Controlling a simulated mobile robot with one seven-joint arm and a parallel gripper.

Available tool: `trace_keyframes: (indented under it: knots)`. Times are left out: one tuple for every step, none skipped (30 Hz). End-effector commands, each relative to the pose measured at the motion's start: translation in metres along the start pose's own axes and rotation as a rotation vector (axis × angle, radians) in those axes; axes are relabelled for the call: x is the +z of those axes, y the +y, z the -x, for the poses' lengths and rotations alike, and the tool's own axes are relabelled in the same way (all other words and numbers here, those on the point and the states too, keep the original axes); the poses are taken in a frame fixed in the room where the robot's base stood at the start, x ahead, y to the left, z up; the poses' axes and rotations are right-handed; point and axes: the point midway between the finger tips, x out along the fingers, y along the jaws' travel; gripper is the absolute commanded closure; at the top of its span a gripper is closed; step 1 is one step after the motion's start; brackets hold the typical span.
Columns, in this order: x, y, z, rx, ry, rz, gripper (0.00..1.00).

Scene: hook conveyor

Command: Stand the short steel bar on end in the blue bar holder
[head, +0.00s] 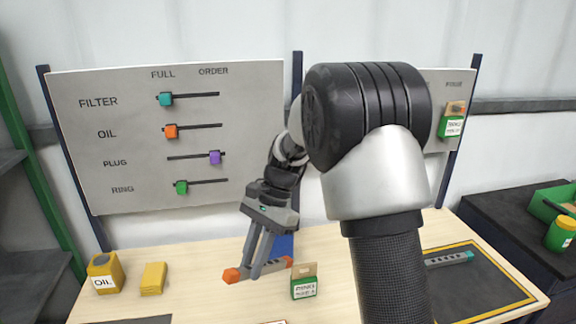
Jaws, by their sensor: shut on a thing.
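A grey steel bar with orange ends (275,266) is held crosswise, lying roughly level, above or at the wooden table. My gripper (253,275) points down and is shut on this bar near its middle. One orange end sticks out to the left of the fingers and the other to the right. A blue piece (284,245), perhaps the bar holder, shows just behind the gripper; much of it is hidden by my gripper and arm. Another grey bar with a teal end (449,259) lies on the dark mat at right.
A green-and-tan box (304,284) stands close right of the held bar. A yellow oil can (105,275) and a yellow block (153,279) stand at left. The yellow-edged dark mat (490,295) is at right. A slider board (130,130) rises behind the table (205,250).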

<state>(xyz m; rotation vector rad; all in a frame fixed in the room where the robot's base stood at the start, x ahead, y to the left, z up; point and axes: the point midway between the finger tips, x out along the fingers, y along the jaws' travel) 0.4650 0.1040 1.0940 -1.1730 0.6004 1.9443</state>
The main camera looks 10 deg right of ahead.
Motion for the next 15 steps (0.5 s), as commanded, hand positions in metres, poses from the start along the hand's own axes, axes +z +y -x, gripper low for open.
trace_keyframes:
  knots:
    - [-0.001,-0.009,0.005,-0.057,-0.063,-0.098,1.0]
    - [0.001,-0.016,0.009,-0.095,-0.105,-0.158,1.0]
    - [0.003,-0.024,0.014,-0.151,-0.164,-0.239,1.0]
    - [0.003,-0.031,0.019,-0.198,-0.209,-0.299,1.0]
    - [0.003,-0.037,0.025,-0.25,-0.254,-0.36,1.0]
    - [0.003,-0.045,0.034,-0.324,-0.314,-0.437,1.0]
    - [0.002,-0.052,0.041,-0.383,-0.358,-0.49,1.0]
    - [0.001,-0.058,0.048,-0.444,-0.401,-0.543,1.0]
    - [-0.002,-0.066,0.058,-0.528,-0.454,-0.606,1.0]
    - [-0.005,-0.071,0.066,-0.593,-0.491,-0.65,1.0]
    - [-0.008,-0.076,0.074,-0.658,-0.527,-0.691,1.0]
    - [-0.014,-0.081,0.086,-0.745,-0.569,-0.739,1.0]
    - [-0.018,-0.085,0.095,-0.812,-0.598,-0.772,1.0]
    - [-0.023,-0.088,0.104,-0.877,-0.624,-0.801,1.0]
    - [-0.031,-0.092,0.117,-0.964,-0.655,-0.836,1.0]
